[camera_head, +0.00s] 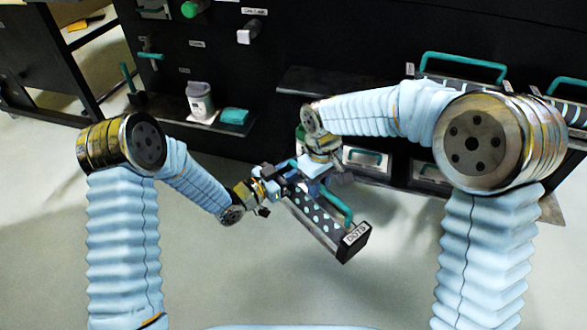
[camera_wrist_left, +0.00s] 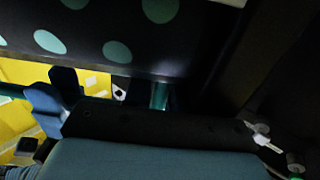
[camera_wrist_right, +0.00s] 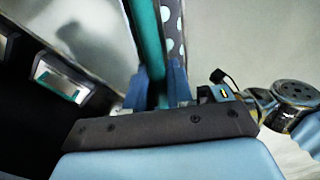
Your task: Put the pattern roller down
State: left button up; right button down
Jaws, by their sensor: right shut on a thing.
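The pattern roller (camera_head: 314,212) is a dark bar with pale teal dots, a green handle (camera_head: 338,205) and a "DOTS" end label. It hangs tilted in the air above the floor, its labelled end toward me. My right gripper (camera_head: 318,176) is shut on the handle; the right wrist view shows the green handle (camera_wrist_right: 150,45) between its blue fingers. My left gripper (camera_head: 262,196) is close to the roller's far end. The left wrist view shows the dotted face (camera_wrist_left: 90,30) close in front; shadow hides whether those jaws are open or touch it.
A dark cabinet wall runs along the back. A shelf at its left holds a white jar (camera_head: 201,102) and a green block (camera_head: 234,116). More green-handled units (camera_head: 463,66) sit on a rack behind my right arm. A dark ledge (camera_head: 302,80) looks bare. The grey floor is clear.

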jog(key=shift+w+a+r, duration=0.1)
jog(key=shift+w, duration=0.05)
jog(key=shift+a, duration=0.1)
dwell(1.2)
jog(key=c, duration=0.9)
grip_release()
